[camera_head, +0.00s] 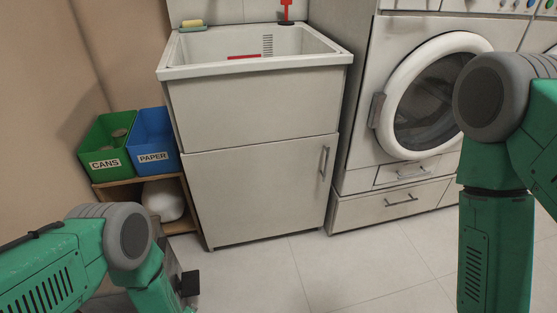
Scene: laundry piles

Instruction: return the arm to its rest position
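My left arm (70,262) comes in from the lower left, and its green forearm runs down to the bottom edge. A small dark piece (188,284) shows just right of that forearm; it may be part of my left gripper, but its fingers cannot be made out. My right arm (495,235) comes in from the right, bent at a grey joint, with its forearm hanging straight down past the bottom edge. My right gripper is out of the picture. No held object shows.
A white sink cabinet (250,185) stands ahead, with a washing machine (385,150) to its right. A green CANS bin (103,163) and a blue PAPER bin (153,157) sit on a wooden shelf (122,183) at left. The tiled floor (330,270) between my arms is clear.

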